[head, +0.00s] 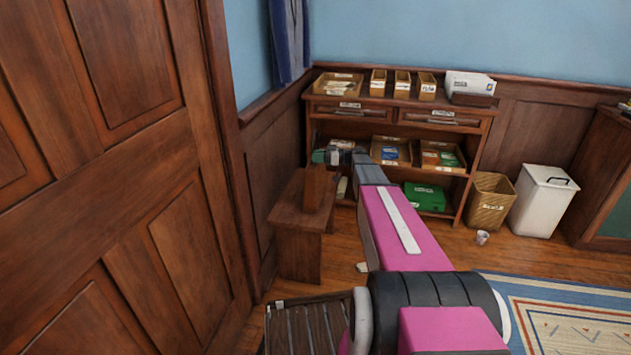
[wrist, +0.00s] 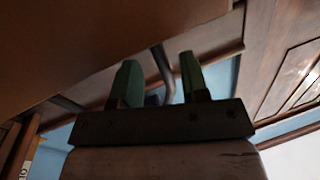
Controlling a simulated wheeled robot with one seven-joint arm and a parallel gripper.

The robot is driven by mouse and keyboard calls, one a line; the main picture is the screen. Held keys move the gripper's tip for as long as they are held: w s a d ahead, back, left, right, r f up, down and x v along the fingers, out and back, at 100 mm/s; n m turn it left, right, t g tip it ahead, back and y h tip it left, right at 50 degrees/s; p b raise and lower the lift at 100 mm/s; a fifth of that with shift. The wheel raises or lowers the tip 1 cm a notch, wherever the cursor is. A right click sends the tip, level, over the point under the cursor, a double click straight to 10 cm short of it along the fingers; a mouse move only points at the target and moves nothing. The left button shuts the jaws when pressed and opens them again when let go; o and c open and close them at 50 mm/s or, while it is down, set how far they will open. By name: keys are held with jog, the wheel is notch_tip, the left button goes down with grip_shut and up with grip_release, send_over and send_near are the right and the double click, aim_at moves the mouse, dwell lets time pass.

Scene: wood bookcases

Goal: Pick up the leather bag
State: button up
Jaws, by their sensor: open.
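A plain brown upright shape (head: 314,190), which looks like the leather bag, stands on a small wooden stool (head: 286,212) beside the door. My gripper (head: 325,157) is at the top of this shape in the head view; whether they touch cannot be told. In the wrist view my gripper's two green fingers (wrist: 158,82) are apart. A dark curved bar or strap (wrist: 163,68) shows between them, but I cannot tell whether it is the bag's handle. A large brown surface fills the upper left there, too close and dark to identify.
A wooden bookcase (head: 390,115) with trays and boxes stands behind my arm. A wicker basket (head: 490,200), a white bin (head: 543,202) and a small cup (head: 482,238) are at right. A large wooden door (head: 110,180) closes off the left.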

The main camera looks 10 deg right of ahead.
jog(key=shift+w+a, duration=0.15)
jog(key=shift+a, duration=0.75)
grip_shut()
jog(key=shift+r, duration=0.1)
dwell(0.6)
